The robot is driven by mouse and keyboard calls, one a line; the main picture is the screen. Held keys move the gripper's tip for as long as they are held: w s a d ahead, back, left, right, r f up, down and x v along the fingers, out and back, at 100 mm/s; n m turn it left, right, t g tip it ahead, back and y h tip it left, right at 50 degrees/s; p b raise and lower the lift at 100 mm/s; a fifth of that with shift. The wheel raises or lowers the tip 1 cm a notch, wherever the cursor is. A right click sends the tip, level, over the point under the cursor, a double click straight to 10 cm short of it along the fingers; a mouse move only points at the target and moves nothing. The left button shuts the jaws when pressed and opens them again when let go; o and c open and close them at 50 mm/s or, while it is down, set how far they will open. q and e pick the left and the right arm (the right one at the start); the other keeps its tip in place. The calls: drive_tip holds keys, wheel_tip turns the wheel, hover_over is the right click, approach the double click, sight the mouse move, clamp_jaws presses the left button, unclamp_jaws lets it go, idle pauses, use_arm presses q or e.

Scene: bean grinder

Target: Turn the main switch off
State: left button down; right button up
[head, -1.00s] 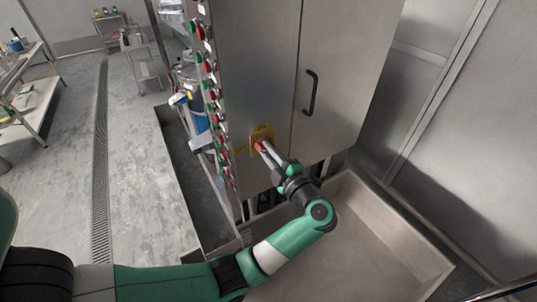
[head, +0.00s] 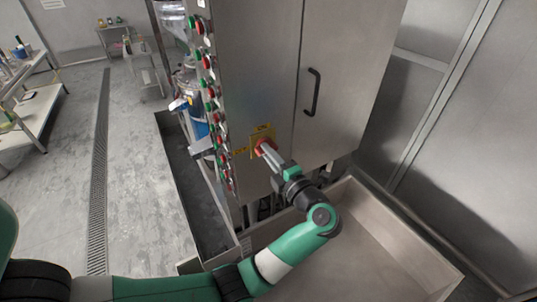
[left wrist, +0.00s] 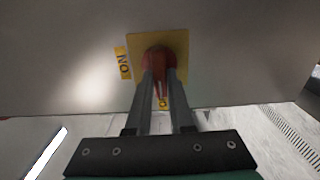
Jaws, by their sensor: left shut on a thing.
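The main switch is a red rotary knob (head: 262,148) on a yellow plate (head: 264,131), low on the front of a steel cabinet. In the left wrist view the red knob (left wrist: 158,58) sits on the yellow plate (left wrist: 178,40), with an "ON" label (left wrist: 123,63) beside the plate. My left gripper (head: 268,152) is at the knob; its two fingers (left wrist: 161,85) are shut on it, one on each side. The fingers hide part of the knob. My right gripper is not in view.
The steel cabinet (head: 255,75) has a black door handle (head: 312,92) and a column of red and green buttons (head: 207,75) on its left side. A steel basin (head: 385,225) lies below right. Open floor (head: 135,170) lies to the left.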

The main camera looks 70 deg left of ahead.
use_arm(q)
drive_tip(key=c, duration=0.8)
unclamp_jaws()
drive_tip(key=w+d+b, duration=0.1)
drive_tip(key=d, duration=1)
drive_tip(key=shift+w+d, duration=0.15)
drive_tip(key=shift+d, duration=0.15)
